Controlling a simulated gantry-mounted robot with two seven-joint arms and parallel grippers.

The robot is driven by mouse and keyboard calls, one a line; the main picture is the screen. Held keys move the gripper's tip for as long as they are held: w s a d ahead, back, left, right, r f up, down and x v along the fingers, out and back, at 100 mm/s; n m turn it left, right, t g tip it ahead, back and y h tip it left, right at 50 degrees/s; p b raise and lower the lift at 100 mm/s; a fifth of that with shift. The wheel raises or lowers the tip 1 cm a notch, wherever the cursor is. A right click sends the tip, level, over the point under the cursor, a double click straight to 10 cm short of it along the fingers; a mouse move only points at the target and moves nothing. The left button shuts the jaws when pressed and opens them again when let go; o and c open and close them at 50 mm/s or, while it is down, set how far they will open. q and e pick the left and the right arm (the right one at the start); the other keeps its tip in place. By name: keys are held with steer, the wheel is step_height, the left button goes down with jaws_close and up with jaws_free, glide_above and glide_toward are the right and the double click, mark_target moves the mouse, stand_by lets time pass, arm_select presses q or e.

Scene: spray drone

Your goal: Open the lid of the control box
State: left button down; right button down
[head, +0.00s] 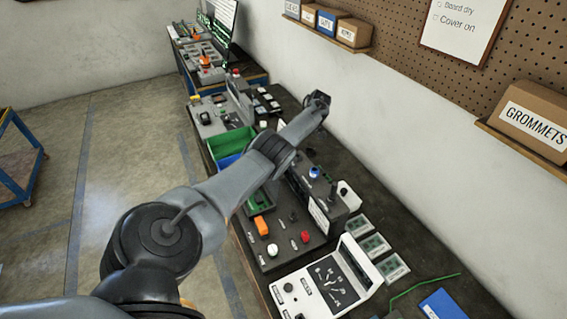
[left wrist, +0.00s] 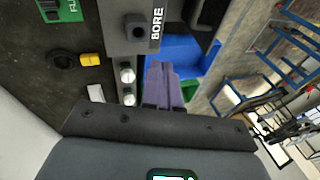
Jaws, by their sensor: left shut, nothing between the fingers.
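Several control units stand on the dark bench in the head view, and I cannot tell which one is the control box with the lid. One is a dark panel box (head: 285,243) with orange, white and red knobs. Behind it stands a grey box (head: 325,212) with a black stick on top, partly behind my arm. My left arm reaches across the bench, and its gripper (head: 318,98) is small and dark near the wall side. In the left wrist view the purplish fingers (left wrist: 161,70) are together and empty, beside a dark box marked "BORE" (left wrist: 130,25).
A white instrument (head: 325,282) and several small boards (head: 376,246) lie on the near bench. A green bin (head: 232,143) sits behind my arm; a blue bin (left wrist: 205,53) is close beyond the fingers. A pegboard with shelves lines the wall.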

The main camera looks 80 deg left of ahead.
arm_select(q)
steer(key=w+a+r+m+t+y, duration=0.25)
steer(key=w+a+r+y, duration=0.2)
steer(key=a, duration=0.25)
steer(key=w+a+r+m+t+y, duration=0.1)
steer(key=w+a+r+t+y, duration=0.25)
steer(key=w+a, duration=0.2)
steer(key=s+a+r+m+t+y+b, duration=0.1)
steer(key=a+r+m+t+y, duration=0.15)
steer(key=r+m+t, duration=0.4)
steer(key=a+r+m+t+y+b, duration=0.2)
steer(key=a+r+m+t, duration=0.2)
steer(key=r+m+t, duration=0.3)
steer(key=s+d+f+m+g+h+b, duration=0.3)
steer(key=s+d+m+g+h+b, duration=0.15)
steer(key=d+m+h, duration=0.5)
steer(key=s+d+f+m+g+h+b, duration=0.3)
steer(key=s+d+m+g+h, duration=0.25)
steer(key=d+m+h, duration=0.35)
steer(key=w+d+f+g+y+b, duration=0.1)
steer(key=d+f+g+y+b, duration=0.4)
steer(key=f+g, duration=0.65)
steer(key=s+d+f+t+h+p, duration=0.1)
steer(key=s+d+f, duration=0.2)
steer(key=s+f, duration=0.4)
steer(key=shift+s+f+t+p, duration=0.3)
steer(key=shift+s+f+p, duration=0.1)
steer(key=shift+f, duration=1)
